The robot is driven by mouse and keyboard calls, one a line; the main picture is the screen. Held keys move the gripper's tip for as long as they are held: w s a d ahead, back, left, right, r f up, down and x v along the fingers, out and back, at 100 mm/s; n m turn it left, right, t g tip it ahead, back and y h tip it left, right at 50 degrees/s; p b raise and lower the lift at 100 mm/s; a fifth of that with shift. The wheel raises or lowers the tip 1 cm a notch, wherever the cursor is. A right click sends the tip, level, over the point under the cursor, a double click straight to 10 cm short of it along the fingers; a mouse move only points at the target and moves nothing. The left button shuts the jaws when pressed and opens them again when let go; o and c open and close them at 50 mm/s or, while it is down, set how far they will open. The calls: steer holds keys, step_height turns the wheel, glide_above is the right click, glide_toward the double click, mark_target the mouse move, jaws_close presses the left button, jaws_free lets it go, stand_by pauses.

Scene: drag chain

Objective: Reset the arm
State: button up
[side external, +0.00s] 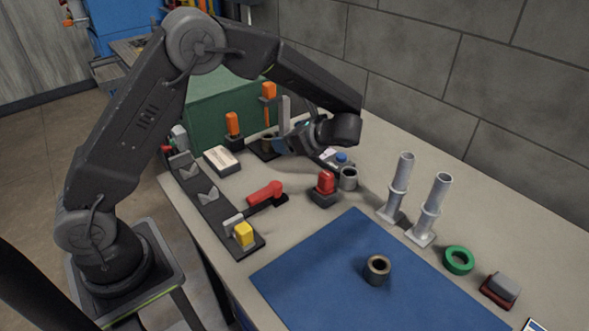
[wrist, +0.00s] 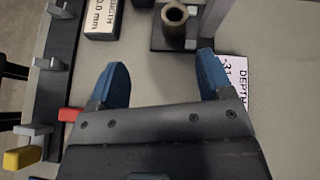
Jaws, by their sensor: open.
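My gripper (wrist: 160,80) has two blue fingertips spread wide apart in the wrist view, with nothing between them. In the side view my arm reaches over the table from the left, and my gripper (side external: 287,136) is low near the back. A bronze-coloured bushing (wrist: 174,20) stands on a dark base just beyond the fingertips, apart from them. In the side view it is partly hidden behind my gripper.
A rail with V-blocks (side external: 208,195) and a yellow-tipped clamp (side external: 243,234) lies at the left. A red-handled lever (side external: 265,193), a red block (side external: 325,183) and two upright metal tubes (side external: 430,210) stand around. A blue mat (side external: 335,250) holds a ring-shaped bushing (side external: 377,269). A green ring (side external: 458,260) lies right.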

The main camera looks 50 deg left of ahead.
steer(key=s+d+r+n+t+h, duration=0.2)
steer(key=s+r+n+h, duration=0.2)
steer(key=s, duration=0.4)
steer(key=s+d+r+n+t+h, duration=0.2)
steer(key=s+d+r+n+h, duration=0.1)
steer(key=s+n, duration=0.3)
steer(key=s+d+r+n+t+h, duration=0.2)
steer(key=s+r+n+h, duration=0.3)
steer(key=s, duration=0.4)
steer(key=shift+s+d+r+t, duration=0.35)
steer(key=shift+d+t, duration=0.05)
steer(key=shift+d, duration=0.2)
